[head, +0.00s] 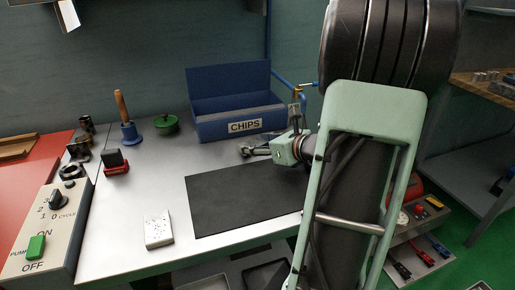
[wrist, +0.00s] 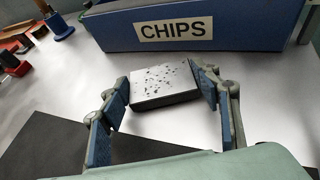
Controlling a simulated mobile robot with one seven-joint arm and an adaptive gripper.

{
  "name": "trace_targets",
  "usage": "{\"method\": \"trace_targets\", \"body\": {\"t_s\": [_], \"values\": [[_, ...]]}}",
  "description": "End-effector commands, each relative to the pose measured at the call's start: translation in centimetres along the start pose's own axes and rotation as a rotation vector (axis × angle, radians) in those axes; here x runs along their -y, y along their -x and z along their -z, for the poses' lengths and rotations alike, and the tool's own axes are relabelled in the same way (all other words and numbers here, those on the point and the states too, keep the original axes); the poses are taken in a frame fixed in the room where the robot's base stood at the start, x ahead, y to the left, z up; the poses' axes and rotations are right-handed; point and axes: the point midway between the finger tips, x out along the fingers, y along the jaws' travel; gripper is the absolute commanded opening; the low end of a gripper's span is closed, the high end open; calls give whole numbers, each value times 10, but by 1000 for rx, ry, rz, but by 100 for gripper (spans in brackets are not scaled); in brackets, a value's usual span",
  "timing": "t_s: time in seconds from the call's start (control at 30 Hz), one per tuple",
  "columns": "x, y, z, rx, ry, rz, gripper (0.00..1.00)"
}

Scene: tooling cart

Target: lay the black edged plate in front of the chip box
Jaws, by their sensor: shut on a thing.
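The black edged plate (wrist: 163,84) has a speckled grey top and dark sides in the wrist view. My gripper (wrist: 162,92) is shut on it, one blue-padded finger at each side. The plate is level, in front of the blue chip box (wrist: 190,27), with bare metal between them. I cannot tell whether it touches the surface. In the head view the chip box (head: 212,128) stands at the back of the bench, and my gripper (head: 257,150) is low before its right part. The plate is hard to make out there.
A black mat (head: 235,205) lies on the bench in front of my gripper. Another speckled, pale block (head: 158,231) lies left of the mat. A green lidded pot (head: 166,124), a wooden-handled blue tool (head: 127,125) and a red-based block (head: 115,163) stand left. A control box (head: 48,228) sits front left.

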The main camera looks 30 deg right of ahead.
Motion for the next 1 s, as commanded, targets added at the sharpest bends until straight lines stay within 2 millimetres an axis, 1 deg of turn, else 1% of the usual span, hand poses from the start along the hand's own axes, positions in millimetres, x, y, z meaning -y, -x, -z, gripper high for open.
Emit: {"method": "trace_targets", "body": {"t_s": [0.27, 0.4, 0.43, 0.57, 0.6, 0.9, 1.0], "values": [[0, 0, -1, 4, 2, 1, 13], [0, -2, 3, 4, 2, 1, 13], [-1, -2, 5, 1, 0, 1, 58], [-1, -1, 4, 1, 0, 1, 73], [-1, -1, 4, 1, 0, 1, 75], [0, -1, 2, 1, 0, 1, 75], [0, 4, -1, 0, 0, 3, 75]]}}
